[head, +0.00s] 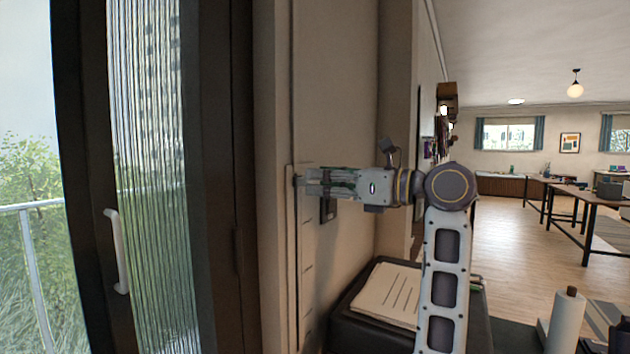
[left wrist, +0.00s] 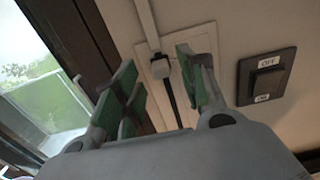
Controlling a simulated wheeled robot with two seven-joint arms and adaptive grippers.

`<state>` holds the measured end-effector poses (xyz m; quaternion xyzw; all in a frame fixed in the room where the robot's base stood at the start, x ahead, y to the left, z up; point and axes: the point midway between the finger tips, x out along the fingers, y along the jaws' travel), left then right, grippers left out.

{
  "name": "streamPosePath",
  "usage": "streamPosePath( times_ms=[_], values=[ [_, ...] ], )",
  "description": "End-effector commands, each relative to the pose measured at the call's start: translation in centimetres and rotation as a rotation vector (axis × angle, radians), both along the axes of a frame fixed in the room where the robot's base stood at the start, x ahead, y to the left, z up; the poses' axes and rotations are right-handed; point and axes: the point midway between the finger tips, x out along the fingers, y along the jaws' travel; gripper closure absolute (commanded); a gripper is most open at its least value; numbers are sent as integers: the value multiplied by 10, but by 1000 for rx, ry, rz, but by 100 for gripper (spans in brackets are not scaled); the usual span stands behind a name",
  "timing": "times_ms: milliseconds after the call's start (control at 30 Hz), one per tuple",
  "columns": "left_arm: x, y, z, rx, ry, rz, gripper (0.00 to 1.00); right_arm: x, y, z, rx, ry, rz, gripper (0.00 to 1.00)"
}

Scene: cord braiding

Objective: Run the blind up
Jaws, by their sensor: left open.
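My left gripper (head: 303,182) is open beside the wall, its fingers pointing at a tall pale plate (head: 307,255) with tick marks. In the left wrist view the open fingers (left wrist: 160,85) stand either side of a small pale knob (left wrist: 160,67), with no clear contact. The knob sits at the lower end of a pale vertical strip (left wrist: 146,22), above a dark slot (left wrist: 171,98). A finely ribbed upright panel (head: 150,150) shows at the glass door; I cannot tell whether it is the blind. My right gripper is out of view.
A dark wall switch (left wrist: 266,76) marked OFF and ON is close right of the plate. Below my arm, papers (head: 388,294) lie on a dark cabinet (head: 350,325). The door has a white handle (head: 117,250). Work tables (head: 590,200) stand far right, with open floor between.

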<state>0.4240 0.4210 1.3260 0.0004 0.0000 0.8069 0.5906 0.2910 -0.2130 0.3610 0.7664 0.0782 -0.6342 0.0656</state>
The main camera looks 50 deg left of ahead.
Motion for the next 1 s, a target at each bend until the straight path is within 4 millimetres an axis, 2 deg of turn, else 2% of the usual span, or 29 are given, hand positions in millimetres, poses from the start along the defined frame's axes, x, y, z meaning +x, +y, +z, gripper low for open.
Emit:
streamPosePath(
  times_ms=[300,500,700,1000],
  values=[
    [16,-46,0,1,1,-4,59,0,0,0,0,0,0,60],
    [23,-70,0,2,1,-3,59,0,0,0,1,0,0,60],
    [27,-82,0,1,0,-1,59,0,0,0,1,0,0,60],
    [27,-84,0,1,-1,-1,59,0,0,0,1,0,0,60]
  ],
)
